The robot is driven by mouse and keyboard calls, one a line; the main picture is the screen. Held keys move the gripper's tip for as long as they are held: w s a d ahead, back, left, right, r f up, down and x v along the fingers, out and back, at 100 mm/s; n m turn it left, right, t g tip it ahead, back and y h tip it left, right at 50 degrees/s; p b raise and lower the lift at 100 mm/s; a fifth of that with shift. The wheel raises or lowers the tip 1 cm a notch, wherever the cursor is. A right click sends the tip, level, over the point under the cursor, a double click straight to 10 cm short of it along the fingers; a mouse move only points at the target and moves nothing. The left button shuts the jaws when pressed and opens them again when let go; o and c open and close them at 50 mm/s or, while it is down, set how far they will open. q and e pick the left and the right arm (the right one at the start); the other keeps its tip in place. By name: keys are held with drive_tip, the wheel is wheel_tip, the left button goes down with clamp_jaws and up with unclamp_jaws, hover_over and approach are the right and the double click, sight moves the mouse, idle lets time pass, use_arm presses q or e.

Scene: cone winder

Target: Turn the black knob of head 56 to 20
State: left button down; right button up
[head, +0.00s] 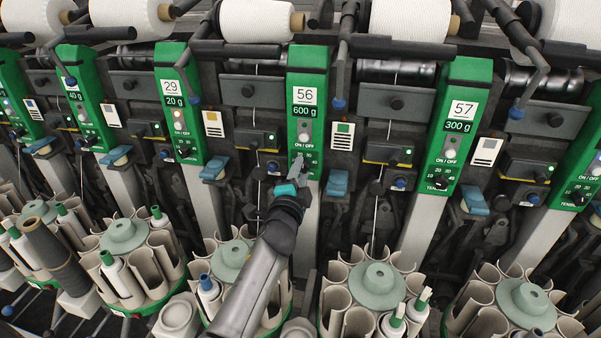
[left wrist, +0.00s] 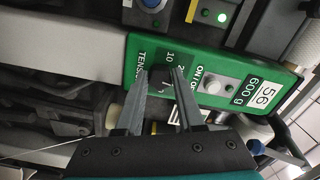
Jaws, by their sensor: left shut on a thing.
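Head 56 has a green panel (head: 307,68) with a "56" label and a "600 g" display in the head view. The panel (left wrist: 215,80) lies sideways in the left wrist view, where the dial figures 10 and 20 show beside the fingers. My left gripper (head: 299,168) reaches up to the lower part of this panel. In the left wrist view my left gripper (left wrist: 163,72) has its two fingers shut on the black knob (left wrist: 161,78). The fingers hide much of the knob, and its pointer setting cannot be read. My right gripper is not in view.
A grey round button (head: 304,137) sits above the knob. Blue levers (head: 338,183) flank the panel. Bobbin carousels (head: 375,283) fill the space below, yarn cones (head: 255,20) above.

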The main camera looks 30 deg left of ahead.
use_arm(q)
drive_tip(key=n, duration=0.2)
drive_tip(key=shift+n, duration=0.4)
drive_tip(key=shift+n+p, duration=0.45)
drive_tip(key=shift+n, duration=1.35)
drive_tip(key=c, duration=0.5)
unclamp_jaws()
